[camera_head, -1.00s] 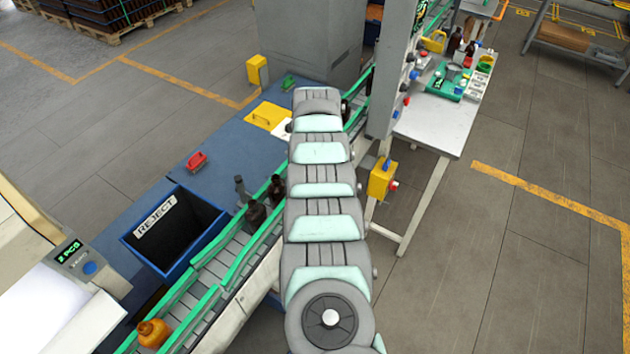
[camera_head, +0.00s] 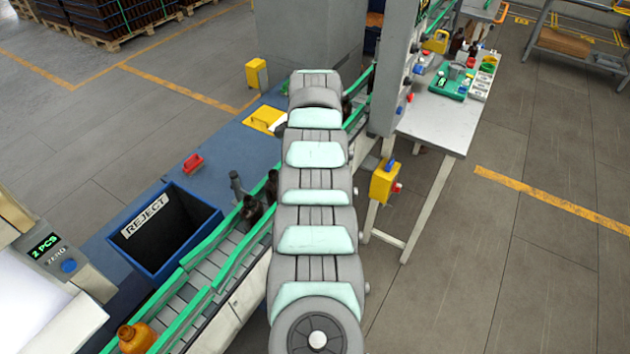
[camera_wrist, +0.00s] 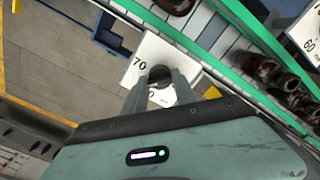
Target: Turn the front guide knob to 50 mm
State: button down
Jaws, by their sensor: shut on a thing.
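In the wrist view, the front guide knob (camera_wrist: 160,73) is a dark, rounded grip over a white scale plate (camera_wrist: 150,50). My gripper (camera_wrist: 161,86) is shut on the knob, with one finger on each side. The number 70 shows on the plate at the upper left of the knob. Another number below it is partly covered by the fingers, and I cannot read a pointer. In the head view, my arm hides the gripper and the knob.
The green-railed conveyor (camera_head: 203,279) carries dark bottles (camera_head: 252,209) and an orange bottle (camera_head: 138,338). A blue reject bin (camera_head: 140,252) stands beside it. In the wrist view, a second numbered plate (camera_wrist: 306,32) lies beyond the green rail (camera_wrist: 262,40).

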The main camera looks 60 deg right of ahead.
jog(key=n+b, duration=0.2)
jog(key=n, duration=1.1)
jog(key=shift+n+b, duration=0.4)
jog(key=n, duration=0.9)
jog(key=shift+n, duration=1.9)
jog(key=c, duration=1)
grip_release()
